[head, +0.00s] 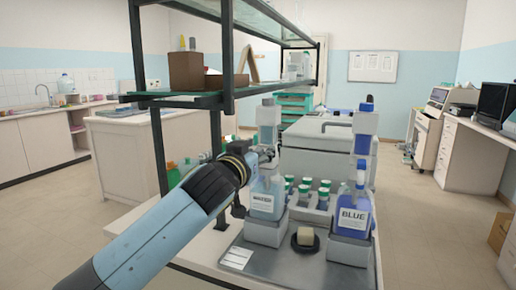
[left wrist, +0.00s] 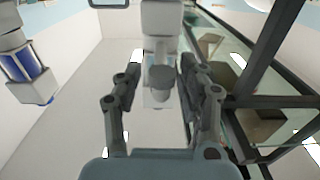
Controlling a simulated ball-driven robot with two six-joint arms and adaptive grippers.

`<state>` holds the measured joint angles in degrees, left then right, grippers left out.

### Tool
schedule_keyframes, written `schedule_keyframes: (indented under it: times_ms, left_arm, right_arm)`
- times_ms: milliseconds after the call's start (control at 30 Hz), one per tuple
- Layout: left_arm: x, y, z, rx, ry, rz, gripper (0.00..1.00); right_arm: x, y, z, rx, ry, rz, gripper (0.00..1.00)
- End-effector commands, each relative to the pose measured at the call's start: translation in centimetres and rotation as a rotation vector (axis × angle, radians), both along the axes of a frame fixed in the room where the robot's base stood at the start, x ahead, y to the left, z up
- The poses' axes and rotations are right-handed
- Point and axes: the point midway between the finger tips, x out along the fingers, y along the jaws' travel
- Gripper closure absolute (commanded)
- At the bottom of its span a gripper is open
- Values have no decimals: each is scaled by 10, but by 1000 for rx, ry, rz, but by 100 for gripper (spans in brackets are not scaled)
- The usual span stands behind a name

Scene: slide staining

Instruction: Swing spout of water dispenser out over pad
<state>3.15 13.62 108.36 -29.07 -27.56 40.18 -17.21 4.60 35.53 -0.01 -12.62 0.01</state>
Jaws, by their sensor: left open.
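The water dispenser stands on the bench, with its bottle labelled WATER (head: 263,204) below and its pale upper block (head: 268,114) above. My left gripper (head: 262,157) is at the dispenser's upper part, partly hidden by my own arm. In the left wrist view the jaws (left wrist: 160,76) are apart, one finger on each side of a pale grey spout part (left wrist: 161,92) of the dispenser. I cannot tell whether either finger touches it. My right gripper is not in view.
The dispenser labelled BLUE (head: 353,215) stands to the right. Several green-capped bottles (head: 306,193) sit in a rack between them. A grey tray (head: 262,262) lies under the pad. A dark-framed glass shelf (head: 228,60) rises close to the left, near my arm.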

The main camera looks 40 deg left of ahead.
Motion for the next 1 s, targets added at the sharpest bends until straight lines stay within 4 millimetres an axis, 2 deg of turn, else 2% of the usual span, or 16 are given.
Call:
schedule_keyframes:
  times_ms: [300, 600, 1000]
  left_arm:
    - [3, 1, 0, -1, 0, 0, 61]
    - [3, 1, 0, 0, 0, 0, 100]
    - [3, 1, 0, -1, 0, 0, 100]
  right_arm:
    - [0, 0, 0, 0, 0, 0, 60]
    - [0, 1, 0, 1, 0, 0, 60]
    - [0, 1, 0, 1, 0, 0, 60]
